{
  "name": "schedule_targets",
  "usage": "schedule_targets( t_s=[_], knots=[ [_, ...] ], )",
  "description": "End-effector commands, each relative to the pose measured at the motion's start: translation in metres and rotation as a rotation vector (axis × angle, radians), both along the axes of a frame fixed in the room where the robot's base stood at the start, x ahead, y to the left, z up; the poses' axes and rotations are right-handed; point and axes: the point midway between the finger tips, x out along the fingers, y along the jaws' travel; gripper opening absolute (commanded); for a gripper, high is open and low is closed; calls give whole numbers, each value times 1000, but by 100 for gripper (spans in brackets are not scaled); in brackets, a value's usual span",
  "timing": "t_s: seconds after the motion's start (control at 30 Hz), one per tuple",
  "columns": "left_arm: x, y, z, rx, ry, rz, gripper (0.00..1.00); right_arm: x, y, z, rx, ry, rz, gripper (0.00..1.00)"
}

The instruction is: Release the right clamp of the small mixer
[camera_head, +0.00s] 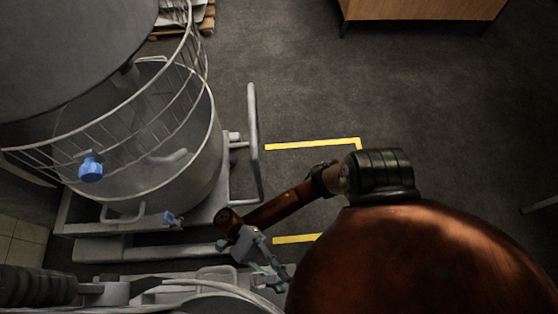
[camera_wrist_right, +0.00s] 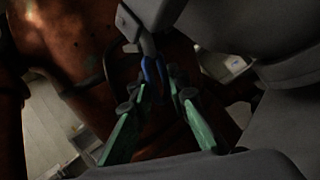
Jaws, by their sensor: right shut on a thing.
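My right gripper (camera_head: 268,276) reaches down beside the grey small mixer (camera_head: 215,303), which is cut off by the bottom edge of the head view. In the right wrist view, my right gripper's green fingers (camera_wrist_right: 158,86) close in around the blue handle (camera_wrist_right: 152,70) of the right clamp. The handle hangs from a grey metal bracket (camera_wrist_right: 148,44). The fingers are shut on the handle; the exact contact is dark and partly hidden. In the head view, this clamp cannot be made out by the gripper. My left gripper is not in view.
A large mixer bowl (camera_head: 205,150) with a wire guard and blue handles (camera_head: 172,218) stands at the left on a wheeled frame with a push bar (camera_head: 253,140). A wooden cabinet (camera_head: 425,8) is at the top. The floor between is clear, with yellow markings (camera_head: 315,144).

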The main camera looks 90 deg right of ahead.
Motion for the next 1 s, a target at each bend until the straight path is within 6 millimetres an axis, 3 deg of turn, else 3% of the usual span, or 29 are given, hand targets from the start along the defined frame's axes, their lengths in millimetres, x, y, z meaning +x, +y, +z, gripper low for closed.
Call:
schedule_targets(
  t_s=[0.3,0.33,0.6,1.0],
  knots=[
    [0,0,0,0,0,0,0,2,1,1,2,-5,-5,0],
    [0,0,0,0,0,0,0,2,1,1,2,-5,-5,16],
    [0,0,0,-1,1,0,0,1,0,1,1,-4,-4,34],
    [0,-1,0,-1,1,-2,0,7,-5,-4,-2,-4,-2,34]
  ],
)
